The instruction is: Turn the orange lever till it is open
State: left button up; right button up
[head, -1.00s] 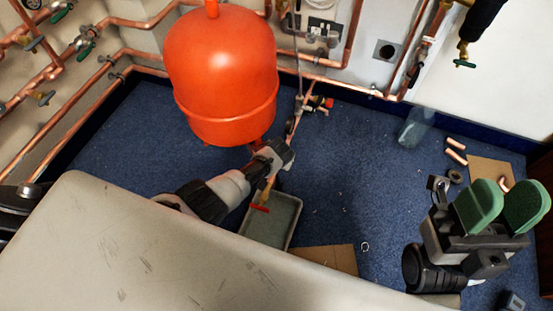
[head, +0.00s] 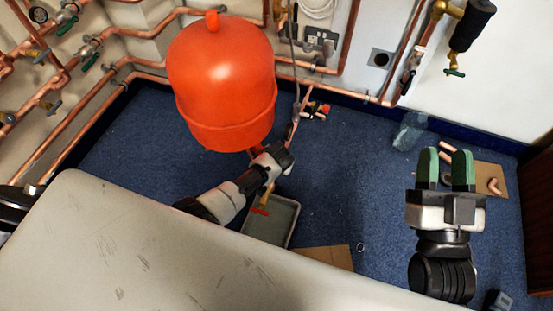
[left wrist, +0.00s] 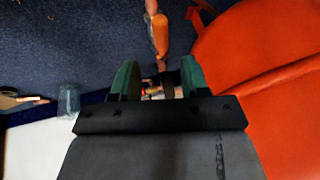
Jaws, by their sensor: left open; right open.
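The small orange-red lever (head: 260,211) shows in the head view below my left gripper, at the end of a brass-coloured piece over the grey tray. In the left wrist view an orange lever-like piece (left wrist: 158,34) stands beyond the fingertips, at the top middle. My left gripper (left wrist: 160,78) is open, its two green fingers apart; in the head view its fingers are mostly hidden by its own body. A dark piece and small brass and red parts show between and behind the fingers. My right gripper (head: 446,162) is open and empty, over the floor at the right, far from the lever.
A large orange-red tank (head: 222,85) stands close behind my left arm and fills the right of the left wrist view. A grey tray (head: 284,224) and cardboard (head: 325,257) lie on the blue floor. Copper pipes (head: 95,97) line the walls. A clear container (head: 409,131) stands near the back wall.

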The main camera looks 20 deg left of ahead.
pick_arm(q)
jog(key=shift+p+v, duration=1.1)
jog(key=shift+v, duration=0.9)
pick_arm(e)
notch_tip(320, 180, down, 8)
jog(key=d+g+h, duration=0.1)
jog(key=g+h, duration=0.1)
jog(key=g, duration=0.4)
jog(key=shift+w+d+r+g, duration=0.15)
jog(key=shift+w+r+g, duration=0.05)
jog(key=shift+g, duration=0.2)
